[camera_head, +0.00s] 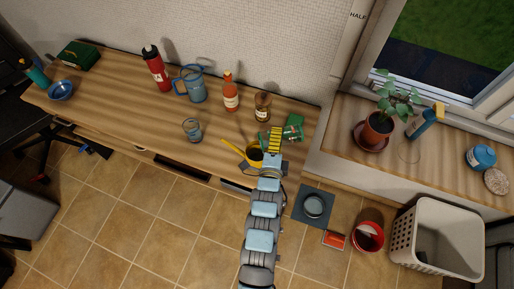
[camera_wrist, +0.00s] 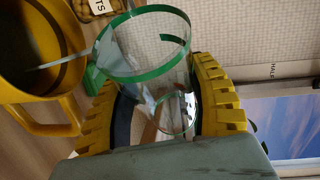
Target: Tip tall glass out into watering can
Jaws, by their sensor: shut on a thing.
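My gripper (camera_head: 273,138) is low over the right end of the wooden desk. In the wrist view, its yellow padded fingers (camera_wrist: 160,98) are shut on a clear tall glass (camera_wrist: 153,72) with a green rim. The glass is tilted, its mouth to the upper left, beside the watering can. The yellow watering can (camera_head: 255,155) stands at the desk's front edge, its spout pointing left. Its open dark inside (camera_wrist: 35,45) shows at the left of the wrist view. A thin pale streak runs between rim and can; I cannot tell whether it is liquid. The glass is hard to make out in the head view.
A green object (camera_head: 295,121) lies just behind my gripper. A brown jar (camera_head: 262,106), an orange bottle (camera_head: 230,92), a small glass (camera_head: 192,129), a blue pitcher (camera_head: 196,84) and a red bottle (camera_head: 156,68) stand left. A potted plant (camera_head: 378,126) stands on the sill.

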